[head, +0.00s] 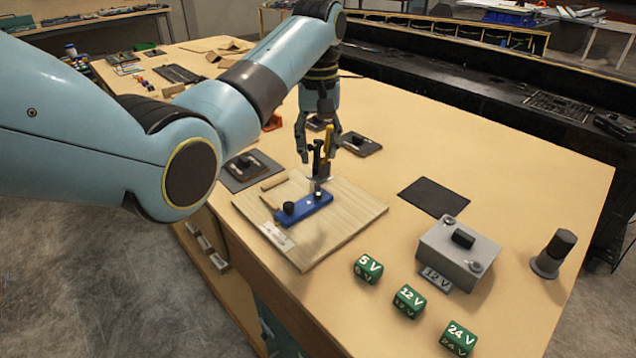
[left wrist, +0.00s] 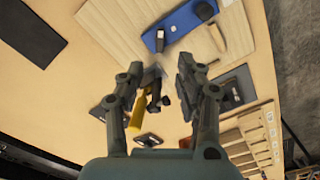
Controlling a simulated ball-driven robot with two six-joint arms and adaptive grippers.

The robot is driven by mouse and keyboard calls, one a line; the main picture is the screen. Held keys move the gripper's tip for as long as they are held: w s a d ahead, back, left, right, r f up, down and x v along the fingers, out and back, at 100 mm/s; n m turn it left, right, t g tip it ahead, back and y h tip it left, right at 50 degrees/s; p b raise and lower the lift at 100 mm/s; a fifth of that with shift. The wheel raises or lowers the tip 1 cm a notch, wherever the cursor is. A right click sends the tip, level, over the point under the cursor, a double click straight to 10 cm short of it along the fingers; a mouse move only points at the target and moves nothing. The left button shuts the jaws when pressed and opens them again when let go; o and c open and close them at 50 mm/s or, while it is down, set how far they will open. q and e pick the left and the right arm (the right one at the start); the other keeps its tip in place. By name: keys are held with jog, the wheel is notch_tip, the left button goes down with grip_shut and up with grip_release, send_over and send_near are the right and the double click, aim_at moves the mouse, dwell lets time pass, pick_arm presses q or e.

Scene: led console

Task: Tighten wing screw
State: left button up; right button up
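A blue bar (head: 304,209) lies on a light wooden board (head: 352,232). It has a black knob (head: 288,208) at its near end and a smaller dark fitting (head: 317,188) at its far end; which one is the wing screw I cannot tell. The bar also shows at the top of the left wrist view (left wrist: 182,22). My left gripper (head: 319,158) points down over the far end of the bar. Its fingers are apart, and they are also apart in the left wrist view (left wrist: 168,72). A yellow-handled item (head: 328,139) shows between them; contact is unclear. My right gripper is not in view.
A grey box (head: 459,254) with a black switch stands at right, near green voltage blocks (head: 409,301) and a dark cylinder (head: 553,254). A black mat (head: 433,197) lies behind the box. Dark pads (head: 250,170) flank the board. The table's far right is clear.

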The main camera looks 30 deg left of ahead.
aim_at(318, 190)
pick_arm(q)
notch_tip(318, 190, down, 9)
jog(key=shift+f, duration=0.15)
grip_shut()
dwell(0.4)
